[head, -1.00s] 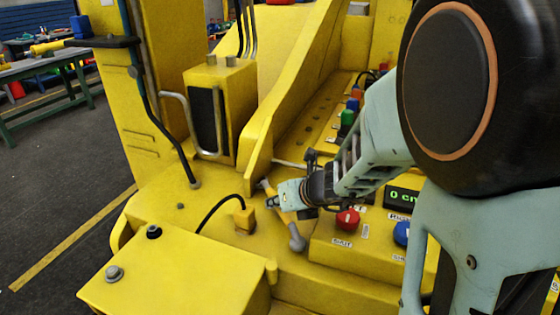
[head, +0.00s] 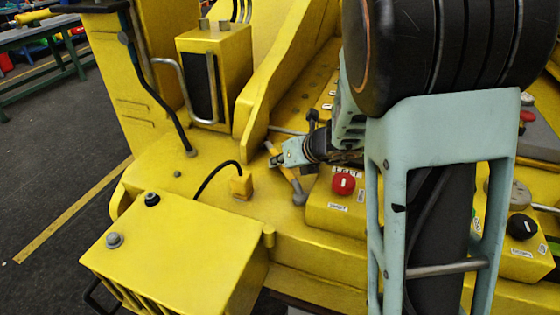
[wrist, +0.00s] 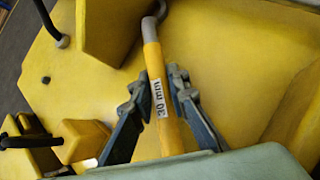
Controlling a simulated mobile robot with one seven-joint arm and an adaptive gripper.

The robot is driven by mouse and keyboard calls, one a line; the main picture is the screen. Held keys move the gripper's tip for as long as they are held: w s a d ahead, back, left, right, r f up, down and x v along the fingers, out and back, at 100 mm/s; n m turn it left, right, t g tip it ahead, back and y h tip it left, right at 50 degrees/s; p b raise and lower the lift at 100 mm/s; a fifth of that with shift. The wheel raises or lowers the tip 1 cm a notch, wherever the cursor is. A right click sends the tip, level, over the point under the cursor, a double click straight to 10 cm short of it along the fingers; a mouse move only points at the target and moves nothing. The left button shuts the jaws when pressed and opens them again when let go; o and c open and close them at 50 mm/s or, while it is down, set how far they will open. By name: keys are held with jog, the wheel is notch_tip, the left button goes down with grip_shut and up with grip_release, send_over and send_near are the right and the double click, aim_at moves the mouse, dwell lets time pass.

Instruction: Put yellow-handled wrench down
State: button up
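The yellow-handled wrench has grey ends and a white "30 mm" label on its handle (wrist: 159,95). In the head view, the wrench (head: 283,168) slants just above or on the yellow deck, left of the red button; I cannot tell if it touches. My gripper (head: 277,159) reaches it from the right. In the wrist view, my gripper (wrist: 160,80) has one finger on each side of the handle and appears closed on it.
The yellow deck (head: 205,170) has free room left of the wrench. A small yellow block with a black cable (head: 241,187) stands there. The control box with the red button (head: 343,183) is close on the right. A raised yellow boom plate (head: 255,115) stands behind.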

jog(key=o, duration=0.4)
